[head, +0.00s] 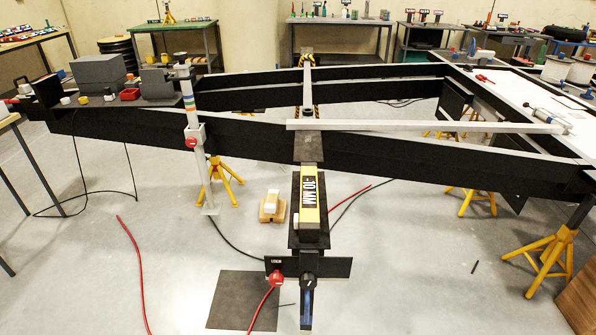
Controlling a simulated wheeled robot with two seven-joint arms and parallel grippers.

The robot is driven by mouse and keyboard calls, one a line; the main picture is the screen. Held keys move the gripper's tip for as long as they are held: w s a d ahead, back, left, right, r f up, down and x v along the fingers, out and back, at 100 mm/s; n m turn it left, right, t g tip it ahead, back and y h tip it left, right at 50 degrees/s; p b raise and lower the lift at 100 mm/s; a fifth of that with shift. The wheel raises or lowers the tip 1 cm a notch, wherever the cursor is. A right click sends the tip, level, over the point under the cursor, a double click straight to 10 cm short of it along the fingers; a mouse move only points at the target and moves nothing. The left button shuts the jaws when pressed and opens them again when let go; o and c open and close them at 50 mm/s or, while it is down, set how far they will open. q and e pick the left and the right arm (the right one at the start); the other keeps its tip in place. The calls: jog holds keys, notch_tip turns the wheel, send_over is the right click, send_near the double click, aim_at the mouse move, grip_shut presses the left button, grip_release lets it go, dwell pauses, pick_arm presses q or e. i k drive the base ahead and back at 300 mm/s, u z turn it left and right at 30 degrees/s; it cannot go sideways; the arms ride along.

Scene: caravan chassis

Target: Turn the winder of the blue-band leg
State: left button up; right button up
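No leg with a clearly marked blue band can be singled out with certainty. At the front of the chassis, a dark part (308,284) with a blue strip (307,309) points down below a black cross plate (335,267). A red round knob (277,278) sits on the plate's left. An upright grey post (195,165) at the left carries thin coloured bands (190,107), with a red knob (191,142) on its clamp. A winder handle cannot be made out for certain. Neither of my grippers shows in the head view.
The black chassis beam (240,137) crosses the view. Yellow stands (550,251) are beneath the frame. Red hoses (135,265) and a dark mat (240,299) lie on the floor. The left foreground floor is mostly open.

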aim_at(308, 281)
jog(key=u, duration=2.1)
jog(key=i, duration=1.2)
jog(key=z, duration=2.25)
